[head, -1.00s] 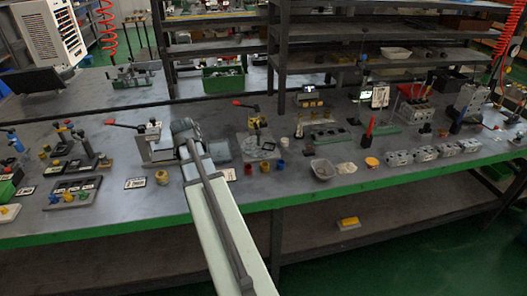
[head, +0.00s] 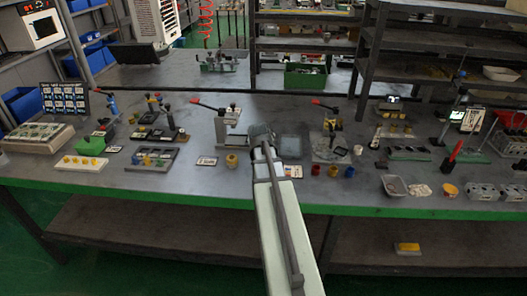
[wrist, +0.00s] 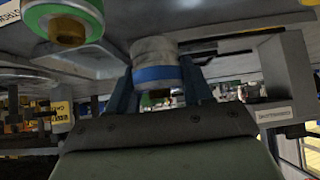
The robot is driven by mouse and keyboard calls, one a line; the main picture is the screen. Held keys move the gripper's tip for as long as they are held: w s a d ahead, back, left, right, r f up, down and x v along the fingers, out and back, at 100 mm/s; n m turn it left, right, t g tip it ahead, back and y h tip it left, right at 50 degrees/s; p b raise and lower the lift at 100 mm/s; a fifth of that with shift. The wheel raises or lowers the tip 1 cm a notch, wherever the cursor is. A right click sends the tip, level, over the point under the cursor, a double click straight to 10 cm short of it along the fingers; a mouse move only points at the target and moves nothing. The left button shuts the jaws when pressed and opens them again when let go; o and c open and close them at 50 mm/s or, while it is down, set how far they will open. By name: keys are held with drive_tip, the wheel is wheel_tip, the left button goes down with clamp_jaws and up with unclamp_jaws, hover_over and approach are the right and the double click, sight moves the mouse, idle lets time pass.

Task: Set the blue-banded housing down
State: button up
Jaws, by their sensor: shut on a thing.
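The blue-banded housing (wrist: 156,62) is a pale grey cylinder with a blue band, in the upper middle of the wrist view. A small dark brassy part shows at its lower end. My gripper (wrist: 158,88) has its bluish fingers on both sides of the housing and is shut on it. In the head view my gripper (head: 262,135) is over the middle of the bench, just right of a clamp fixture with a red handle (head: 226,125). The housing cannot be made out there. Whether it touches any surface cannot be told.
A grey square block (head: 291,147) stands close right of my gripper. A yellow cup (head: 232,160) and a label card (head: 207,161) lie to the left. Red (head: 316,170) and blue (head: 349,171) cups stand right. A green-rimmed part (wrist: 65,25) shows in the wrist view.

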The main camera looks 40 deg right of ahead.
drive_tip(key=shift+f, duration=1.85)
drive_tip(key=shift+f, duration=0.15)
drive_tip(key=o, duration=1.1)
drive_tip(key=shift+o, duration=0.2)
drive_tip(key=shift+r, duration=0.25)
drive_tip(key=v, duration=1.1)
drive_tip(key=shift+s+a+r, duration=0.1)
drive_tip(key=shift+s+a, duration=0.05)
drive_tip(key=shift+s, duration=0.05)
drive_tip(key=shift+a+r, duration=0.1)
drive_tip(key=shift+r, duration=0.05)
drive_tip(key=c, duration=0.4)
